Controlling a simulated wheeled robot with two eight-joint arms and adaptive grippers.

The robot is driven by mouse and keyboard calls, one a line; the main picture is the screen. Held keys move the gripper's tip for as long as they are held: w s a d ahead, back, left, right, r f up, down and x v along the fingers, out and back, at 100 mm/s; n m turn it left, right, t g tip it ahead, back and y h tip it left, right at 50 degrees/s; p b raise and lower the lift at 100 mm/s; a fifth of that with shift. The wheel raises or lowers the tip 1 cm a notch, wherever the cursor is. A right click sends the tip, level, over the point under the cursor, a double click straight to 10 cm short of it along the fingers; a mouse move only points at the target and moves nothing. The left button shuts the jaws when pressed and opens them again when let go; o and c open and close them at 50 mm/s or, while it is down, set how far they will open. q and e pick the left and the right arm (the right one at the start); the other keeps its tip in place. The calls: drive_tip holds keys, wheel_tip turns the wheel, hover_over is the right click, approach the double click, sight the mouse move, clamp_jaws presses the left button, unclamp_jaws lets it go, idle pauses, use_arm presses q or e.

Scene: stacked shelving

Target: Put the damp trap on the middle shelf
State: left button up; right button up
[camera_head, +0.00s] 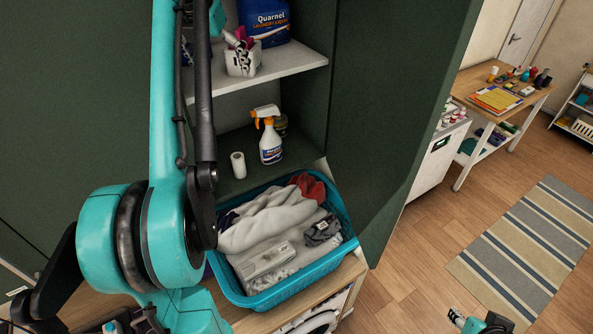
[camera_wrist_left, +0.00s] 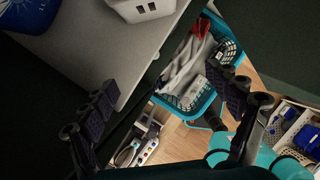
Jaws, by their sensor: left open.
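A small pale box, which looks like the damp trap (camera_head: 265,261), lies on the laundry in the teal basket (camera_head: 291,297). It also shows small in the left wrist view (camera_wrist_left: 196,88). A white shelf (camera_head: 291,63) in the dark green cabinet holds a white caddy (camera_head: 243,62) and a blue detergent bottle (camera_head: 264,22); I cannot tell if it is the middle one. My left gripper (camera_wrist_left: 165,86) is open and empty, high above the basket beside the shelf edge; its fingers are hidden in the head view. Part of my right arm shows at bottom right, its jaws unclear.
The open green door (camera_head: 395,110) stands right of the basket. The white shelf's front right looks clear. A striped rug (camera_head: 525,245) lies on the floor.

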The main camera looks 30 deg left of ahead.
use_arm(q)
drive_tip(key=d+f+m+t, duration=0.1)
drive_tip(key=d+f+m, duration=0.5)
drive_tip(key=d+m, duration=0.35)
drive_tip(key=d+f+m, duration=0.7)
drive_tip(key=d+m, duration=0.2)
drive_tip(key=m, duration=0.1)
drive_tip(key=s+d+f+m, duration=0.3)
drive_tip(key=d+f+m, duration=0.1)
drive_tip(key=f+m, duration=0.2)
drive_tip(key=s+d+f+m+t+h, duration=0.1)
drive_tip(key=s+d+f+m, duration=0.3)
drive_tip(key=f+m, duration=0.3)
drive_tip(key=s+d+f+m, duration=0.4)
drive_tip(key=f+m, duration=0.2)
drive_tip(key=m, duration=0.1)
drive_tip(key=shift+s+d+f+t, duration=0.2)
drive_tip(key=shift+s+d+t, duration=0.1)
drive_tip(key=shift+t, duration=0.1)
